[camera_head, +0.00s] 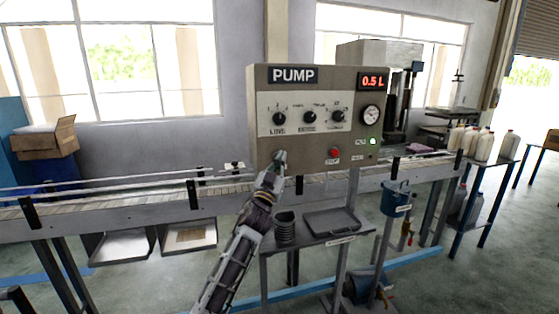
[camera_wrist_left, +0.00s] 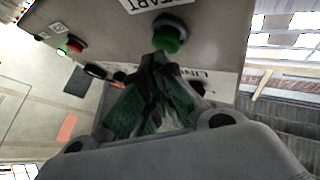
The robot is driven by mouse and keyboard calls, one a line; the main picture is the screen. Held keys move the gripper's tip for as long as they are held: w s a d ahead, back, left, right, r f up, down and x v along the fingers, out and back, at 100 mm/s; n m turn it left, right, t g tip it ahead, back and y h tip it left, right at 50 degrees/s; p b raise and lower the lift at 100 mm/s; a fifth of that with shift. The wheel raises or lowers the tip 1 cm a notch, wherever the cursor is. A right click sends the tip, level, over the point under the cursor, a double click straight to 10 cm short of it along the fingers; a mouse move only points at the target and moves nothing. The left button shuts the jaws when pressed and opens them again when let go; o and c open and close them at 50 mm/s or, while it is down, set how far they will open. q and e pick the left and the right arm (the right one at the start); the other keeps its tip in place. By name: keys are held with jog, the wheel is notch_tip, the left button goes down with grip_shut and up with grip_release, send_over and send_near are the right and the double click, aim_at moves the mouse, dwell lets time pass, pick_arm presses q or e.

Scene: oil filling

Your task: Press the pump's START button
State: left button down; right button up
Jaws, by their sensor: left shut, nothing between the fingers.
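The pump box (camera_head: 315,115) is a beige control panel with a PUMP label, three black knobs, a gauge and a red display reading 0.5 L. My left gripper (camera_head: 279,160) is shut and empty at the panel's lower left, covering the START button in the head view. In the left wrist view the green START button (camera_wrist_left: 167,40) shows below its white label (camera_wrist_left: 160,4). My left gripper's fingertips (camera_wrist_left: 158,62) are right at the button; I cannot tell whether they touch it. The red button (camera_head: 335,153) sits to the right. My right gripper is not in view.
A small table below the panel holds a dark ribbed cup (camera_head: 284,228) and a grey tray (camera_head: 332,222). A conveyor (camera_head: 120,205) runs behind. A blue bucket (camera_head: 396,198) hangs right of the table. White bottles (camera_head: 484,146) stand on the right table.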

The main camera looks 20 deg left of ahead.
pick_arm(q)
jog(key=shift+s+d, duration=0.2)
jog(key=shift+s, duration=0.1)
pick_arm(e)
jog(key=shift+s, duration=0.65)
pick_arm(q)
jog(key=shift+s, duration=0.1)
jog(key=shift+s+d, duration=0.75)
jog(key=shift+s, duration=0.25)
jog(key=shift+s+d, duration=0.7)
jog(key=shift+s, duration=0.3)
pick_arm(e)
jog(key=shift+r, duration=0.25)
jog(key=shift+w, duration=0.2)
